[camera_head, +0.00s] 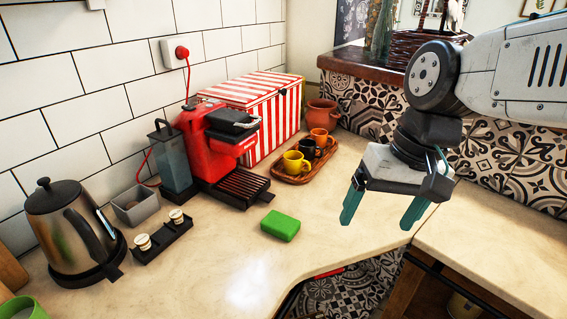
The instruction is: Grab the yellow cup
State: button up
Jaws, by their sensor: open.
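A yellow cup (295,164) stands upright on a brown wooden tray (284,179) at the middle of the counter. It is the nearest of the cups on that tray, with a black cup (308,147) and an orange cup (321,138) behind it. My gripper (382,215) hangs to the right of and in front of the tray, fingers pointing down. Its two teal fingers are spread apart with nothing between them. It is clear of the yellow cup and touches nothing that I can see.
A red coffee machine (205,143) stands left of the tray, before a red-striped box (268,96). A green sponge (280,225) lies in front. A kettle (70,228) and a capsule holder (161,238) are at left. The counter (225,275) is bare around the sponge.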

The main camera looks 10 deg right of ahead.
jog(key=w+a+m+y, duration=0.4)
jog(key=w+m+y, duration=0.1)
jog(key=w, duration=0.7)
jog(key=m+t+y, duration=0.3)
jog(key=m+t, duration=0.5)
jog(key=m, duration=1.1)
send_near(294, 156)
jog(key=s+a+r, duration=0.1)
jog(key=s+a, duration=0.1)
jog(key=a, duration=0.1)
jog(key=shift+w+a+f+m+t+h, duration=0.2)
jog(key=shift+w+f, duration=0.1)
jog(key=shift+w, duration=0.15)
jog(key=shift+w+a+f+m+t+h, duration=0.1)
jog(key=shift+w+f+m, duration=0.1)
jog(key=shift+w+f, duration=0.25)
jog(key=x, duration=0.5)
jog(key=shift+w+a+r, duration=0.1)
jog(key=shift+w+a, duration=0.1)
jog(key=shift+a, duration=0.25)
jog(key=c, duration=1.1)
